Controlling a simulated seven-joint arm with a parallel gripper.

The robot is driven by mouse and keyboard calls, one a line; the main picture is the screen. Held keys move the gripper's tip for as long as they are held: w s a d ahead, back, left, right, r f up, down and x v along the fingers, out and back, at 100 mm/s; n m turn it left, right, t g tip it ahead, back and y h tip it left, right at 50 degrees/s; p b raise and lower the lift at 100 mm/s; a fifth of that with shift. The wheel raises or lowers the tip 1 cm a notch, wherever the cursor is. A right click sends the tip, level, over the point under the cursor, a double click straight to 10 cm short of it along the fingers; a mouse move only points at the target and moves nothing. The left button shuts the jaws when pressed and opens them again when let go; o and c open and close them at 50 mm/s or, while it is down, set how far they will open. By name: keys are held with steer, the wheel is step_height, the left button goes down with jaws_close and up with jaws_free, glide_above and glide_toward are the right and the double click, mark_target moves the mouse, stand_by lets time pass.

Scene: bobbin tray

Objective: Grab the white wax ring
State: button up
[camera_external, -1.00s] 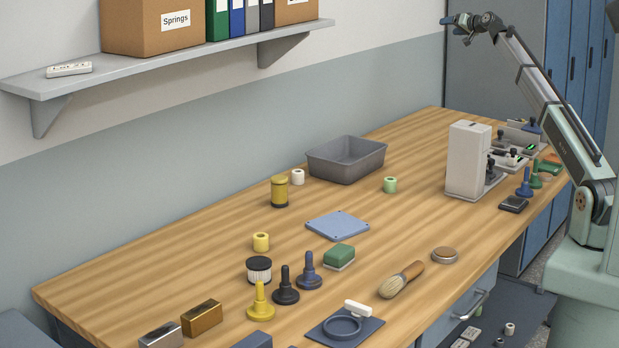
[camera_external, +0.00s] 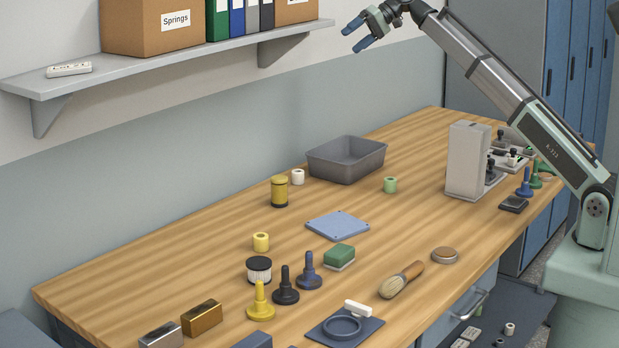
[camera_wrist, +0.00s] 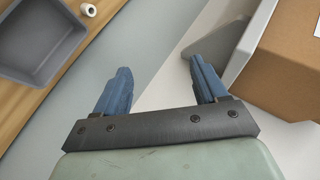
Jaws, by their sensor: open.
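The white wax ring (camera_external: 297,177) stands on the wooden bench, between the yellow-lidded jar and the grey tray. It also shows in the wrist view (camera_wrist: 88,10), near the top edge beside the tray. My gripper (camera_external: 357,34) is open and empty, high above the bench and up to the right of the ring. Its two blue fingers also show apart in the wrist view (camera_wrist: 160,80), with nothing between them.
A grey tray (camera_external: 319,172) stands right of the ring, and a yellow jar (camera_external: 279,193) stands close at its left. A green ring (camera_external: 390,185) and a yellow ring (camera_external: 261,242) are nearby. The wall shelf (camera_external: 200,60) with boxes (camera_wrist: 290,60) is left of my gripper.

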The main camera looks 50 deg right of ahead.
steer(key=s+a+n+g, duration=0.25)
steer(key=s+a, duration=0.25)
steer(key=a, duration=0.7)
steer(key=w+a+f+m, duration=0.1)
steer(key=w+a+f, duration=0.45)
steer(key=f, duration=0.45)
steer(key=w+a+f, duration=0.4)
steer(key=a+f, duration=0.2)
steer(key=f, duration=0.4)
steer(key=m+g+h, duration=0.4)
steer(key=m+h, duration=0.5)
steer(key=m, duration=0.7)
glide_above(298, 172)
step_height(298, 172, down, 8)
steer(key=f, duration=0.1)
steer(key=shift+n, duration=0.25)
steer(key=f, duration=0.8)
steer(key=a+f, duration=0.1)
steer(key=f, duration=0.4)
steer(key=shift+s, duration=0.3)
steer(key=c, duration=1.1)
